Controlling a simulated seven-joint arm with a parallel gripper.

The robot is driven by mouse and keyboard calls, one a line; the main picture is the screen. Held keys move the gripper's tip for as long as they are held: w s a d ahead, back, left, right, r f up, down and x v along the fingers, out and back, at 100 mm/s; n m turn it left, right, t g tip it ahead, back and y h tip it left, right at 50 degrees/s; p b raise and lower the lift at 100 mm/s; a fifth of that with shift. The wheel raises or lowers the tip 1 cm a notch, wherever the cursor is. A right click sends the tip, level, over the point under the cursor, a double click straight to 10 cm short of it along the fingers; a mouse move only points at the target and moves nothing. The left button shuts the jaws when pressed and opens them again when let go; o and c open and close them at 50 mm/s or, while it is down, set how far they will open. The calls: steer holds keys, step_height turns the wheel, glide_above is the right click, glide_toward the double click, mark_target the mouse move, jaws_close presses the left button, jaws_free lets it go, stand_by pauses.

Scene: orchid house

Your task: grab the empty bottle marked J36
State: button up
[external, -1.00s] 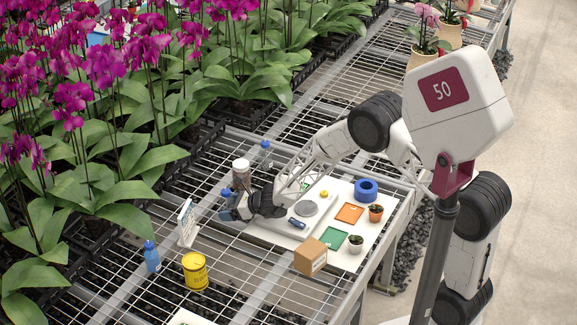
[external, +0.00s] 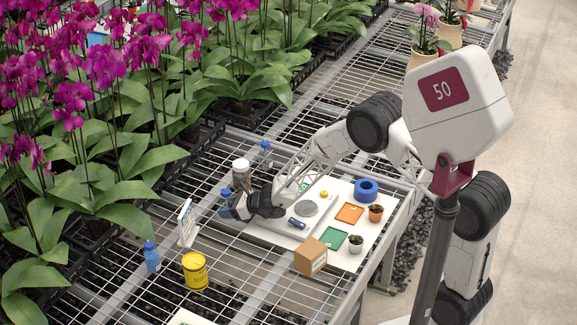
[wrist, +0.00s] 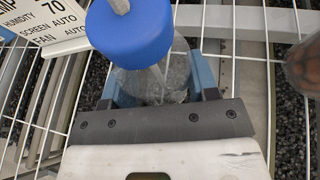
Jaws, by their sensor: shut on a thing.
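A clear bottle with a blue cap (wrist: 130,32) stands between the fingers of my gripper (wrist: 152,82) in the wrist view. Its see-through body (wrist: 165,82) looks empty, and I see no J36 mark on it. My gripper is shut on this bottle. In the external view, my gripper (external: 232,207) is low over the wire bench, left of the white board, with the blue cap (external: 226,192) just above it. The fingers hide most of the bottle's body there.
A brown-filled jar (external: 241,174) stands close behind my gripper. Another blue-capped bottle (external: 265,155) is further back. A sign (external: 187,222), blue bottle (external: 152,257), yellow tin (external: 195,271) and cardboard box (external: 311,257) stand nearer the front. Bare mesh lies between them.

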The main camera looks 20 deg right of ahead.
mark_target(232, 199)
steer(key=shift+c, duration=0.7)
steer(key=shift+r, duration=0.75)
step_height(232, 199, up, 2)
steer(key=shift+r, duration=0.1)
steer(key=s+d, duration=0.3)
steer(key=s, duration=0.1)
steer(key=s+d+r, duration=0.1)
steer(key=s+d, duration=0.2)
steer(key=s, duration=0.1)
steer(key=s+d, duration=0.3)
steer(key=s, duration=0.2)
steer(key=shift+s+r, duration=0.1)
steer(key=shift+r, duration=0.05)
steer(key=shift+d, duration=0.1)
